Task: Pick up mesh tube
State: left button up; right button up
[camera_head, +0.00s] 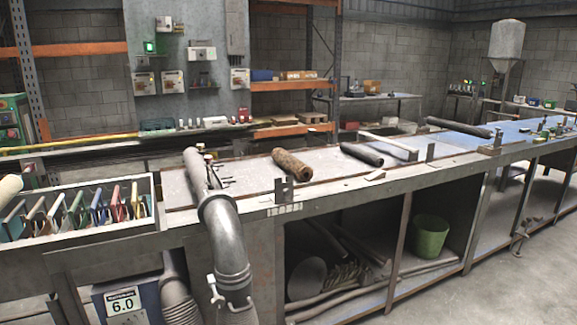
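A brown, rough-surfaced tube (292,165) lies on its side on the long workbench, near the middle of the view. A dark grey tube (362,154) lies to its right on the same bench. Another dark tube (458,127) lies farther along the bench to the right. At this size I cannot tell which of them is the mesh tube. Neither of my grippers is in view.
The workbench (345,187) has small upright metal brackets along its front edge. A thick grey pipe (226,240) bends over the front edge, left of the brown tube. A tray of coloured plates (85,232) stands at left. A green bucket (429,237) sits below.

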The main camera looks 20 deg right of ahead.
aim_at(304, 172)
jog(key=i+l, duration=0.15)
jog(key=l, duration=0.4)
jog(key=i+l, duration=0.1)
jog(key=l, duration=0.5)
jog(key=i+l, duration=0.15)
jog(key=l, duration=0.4)
jog(key=i+l, duration=0.1)
jog(key=l, duration=0.45)
jog(key=i+l+u, duration=0.1)
jog(key=l, duration=0.45)
jog(key=i+l, duration=0.15)
jog(key=l, duration=0.45)
jog(key=i+l, duration=0.1)
jog(key=l, duration=0.45)
jog(key=i+l, duration=0.1)
jog(key=l, duration=0.5)
